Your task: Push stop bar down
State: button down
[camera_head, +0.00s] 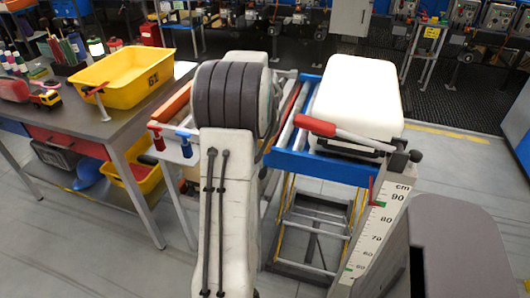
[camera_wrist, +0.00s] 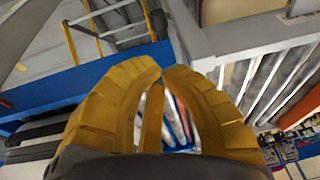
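The stop bar is a grey lever with a red grip (camera_head: 316,125). In the head view it slants across the near end of the blue-framed conveyor (camera_head: 320,167), with its red end raised at the left and its pivot at the right. A white lidded box (camera_head: 358,92) sits on the conveyor just behind it. My gripper (camera_wrist: 161,72) shows in the wrist view as two yellow fingers whose tips meet, with nothing seen between them. It is over the blue frame and light rollers. In the head view my arm hides it, so its distance from the bar is unclear.
A workbench (camera_head: 115,122) at the left holds a yellow bin (camera_head: 128,78), a toy truck and bottles. A post with a centimetre scale (camera_head: 378,222) stands at the right, beside a grey housing. Grey floor lies open at the right, behind the scale post.

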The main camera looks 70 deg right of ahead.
jog(key=shift+v, duration=1.3)
jog(key=s+a+f+n+y, duration=0.1)
jog(key=a+f+n+y, duration=0.3)
jog(key=a, duration=1.1)
jog(key=w+a+r+n+t+p, duration=0.1)
jog(key=w+a+r+n, duration=0.2)
jog(key=a, duration=0.7)
jog(key=w+a+r+n+p, duration=0.2)
jog(key=a+n, duration=0.4)
jog(key=a, duration=0.4)
jog(key=w+a+r+n+t+p, duration=0.1)
jog(key=w+a+r+n, duration=0.2)
jog(key=a+r, duration=0.3)
jog(key=a+n, duration=0.1)
jog(key=a, duration=0.3)
jog(key=shift+w+a+n+t+h, duration=0.3)
jog(key=shift+w+a+n, duration=0.1)
